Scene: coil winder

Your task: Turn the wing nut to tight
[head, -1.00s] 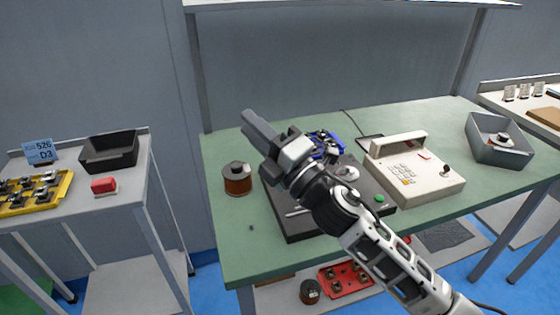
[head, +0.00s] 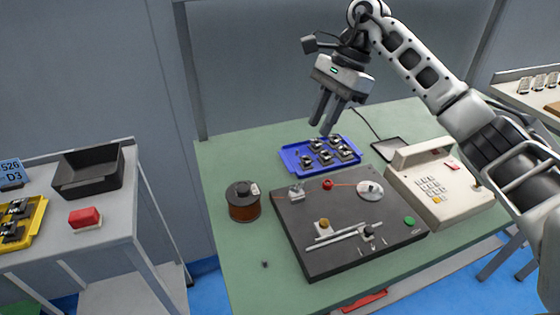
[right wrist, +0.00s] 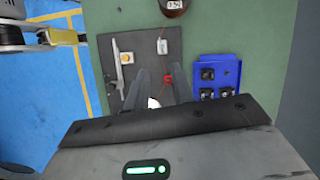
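The dark winder board (head: 300,245) lies on the green bench. On it are a brass-coloured knob (head: 324,226), a small red part (head: 328,184), a white disc with a grey centre (head: 369,190) and a green button (head: 409,221). I cannot tell for sure which part is the wing nut, or how tight it is. My right gripper (head: 326,112) is raised above the back of the bench, fingers down, apart and empty, clear of the board. In the right wrist view its fingers (right wrist: 161,78) also stand apart, with the red part (right wrist: 168,80) beyond them.
A blue tray (head: 290,157) with several dark parts lies behind the board. A copper wire spool (head: 243,205) stands left and a beige keypad unit (head: 438,200) right. A side table holds a black bin (head: 88,172). The bench's front left is mostly clear.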

